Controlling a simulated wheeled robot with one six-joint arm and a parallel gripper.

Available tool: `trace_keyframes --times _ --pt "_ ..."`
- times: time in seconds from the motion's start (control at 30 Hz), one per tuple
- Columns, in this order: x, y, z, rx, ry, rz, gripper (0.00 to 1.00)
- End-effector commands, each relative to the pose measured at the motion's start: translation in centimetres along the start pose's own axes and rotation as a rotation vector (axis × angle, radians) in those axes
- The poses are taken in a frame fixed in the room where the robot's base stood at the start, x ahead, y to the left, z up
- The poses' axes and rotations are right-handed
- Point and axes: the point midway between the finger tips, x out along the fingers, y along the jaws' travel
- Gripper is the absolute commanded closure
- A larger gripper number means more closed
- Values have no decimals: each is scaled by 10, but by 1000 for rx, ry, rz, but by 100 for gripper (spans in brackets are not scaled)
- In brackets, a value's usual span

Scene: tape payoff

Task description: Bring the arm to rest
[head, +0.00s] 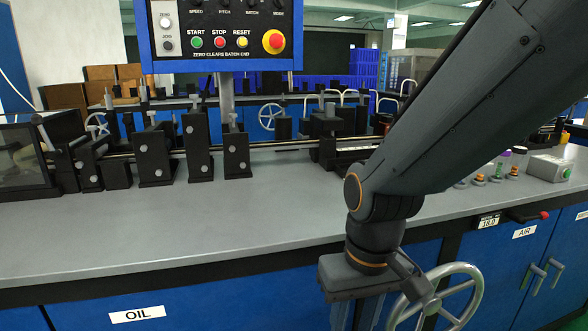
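My arm comes in from the upper right of the head view and bends down at the wrist. My gripper (368,312) points down in front of the bench's blue front, just left of a grey handwheel (452,300). Its fingers run down to the lower edge of the picture, and their tips are not clearly shown. I cannot tell whether it is open or shut. I see nothing held in it.
The grey bench top (200,225) is clear along its front. Black blocks on a rail (237,155) stand behind. A blue control panel (222,35) hangs above.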

Motion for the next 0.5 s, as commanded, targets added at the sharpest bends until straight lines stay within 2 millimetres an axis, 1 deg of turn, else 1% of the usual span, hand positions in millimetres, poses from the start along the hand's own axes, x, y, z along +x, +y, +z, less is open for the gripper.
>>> trace_keyframes --times 0.03,0.27,0.5 --pt "-18 6 4 21 -5 5 69" --pt "-60 34 14 102 -13 23 69" --pt "-102 62 29 183 -23 40 69"
